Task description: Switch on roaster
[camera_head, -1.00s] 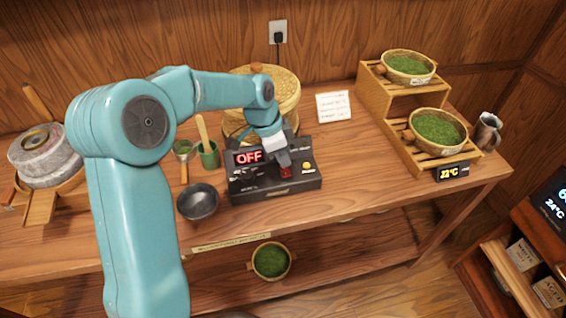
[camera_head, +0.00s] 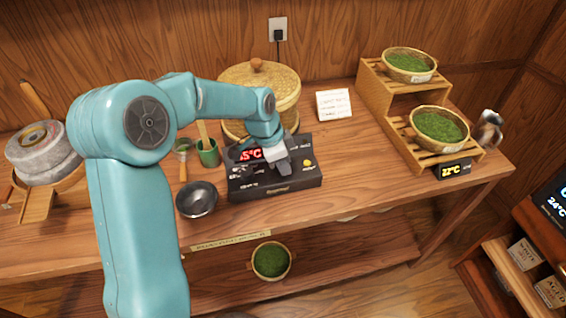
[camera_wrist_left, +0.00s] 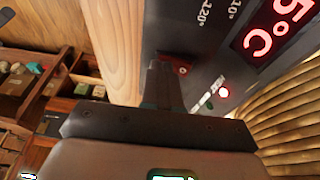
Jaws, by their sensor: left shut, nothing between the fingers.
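The roaster's black control box (camera_head: 300,187) sits on the table in front of a lidded woven basket (camera_head: 284,88). The display (camera_wrist_left: 272,32) also shows in the left wrist view, partly cut off. My left gripper (camera_head: 285,170) is shut and empty, pointing down at the switch area of the box and covering the switch in the head view. I cannot tell contact.
A dark bowl (camera_head: 197,200) and a green cup (camera_head: 208,154) stand left of the box. A stone mill (camera_head: 42,158) is at the far left. A white card (camera_head: 333,104) stands behind. A wooden rack (camera_head: 375,98) with baskets of green leaves is at the right.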

